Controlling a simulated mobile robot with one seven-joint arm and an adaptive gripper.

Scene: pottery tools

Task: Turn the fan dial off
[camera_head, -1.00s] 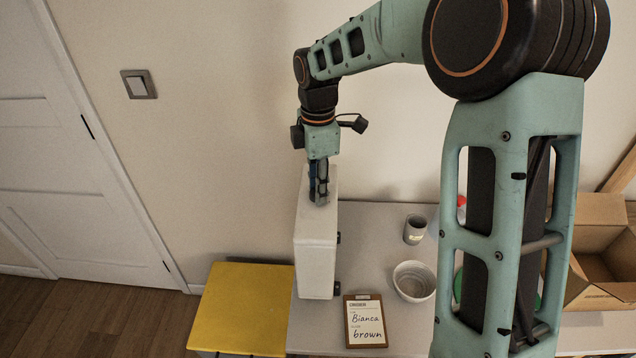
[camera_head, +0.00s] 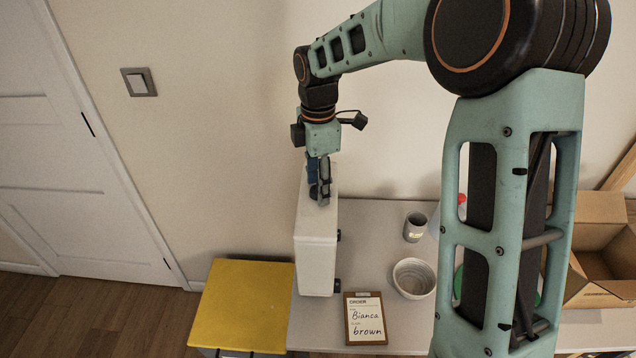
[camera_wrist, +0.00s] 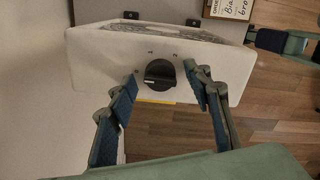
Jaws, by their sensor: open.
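The white box-shaped fan unit (camera_head: 316,250) stands at the left end of the table, and its pale face (camera_wrist: 95,65) fills much of the wrist view. The black round fan dial (camera_wrist: 158,74) with a light pointer mark sits on that face, near a yellow strip. In the head view the dial is hidden. My gripper (camera_wrist: 162,77) is open, with one finger at each side of the dial and gaps left between. In the head view my gripper (camera_head: 319,192) is at the top of the unit.
A yellow stool (camera_head: 240,305) stands left of the table. An order clipboard (camera_head: 366,320), a bowl (camera_head: 414,279) and a grey cup (camera_head: 415,227) are on the table. An open cardboard box (camera_head: 600,250) is at the right. A wall switch (camera_head: 139,82) is at upper left.

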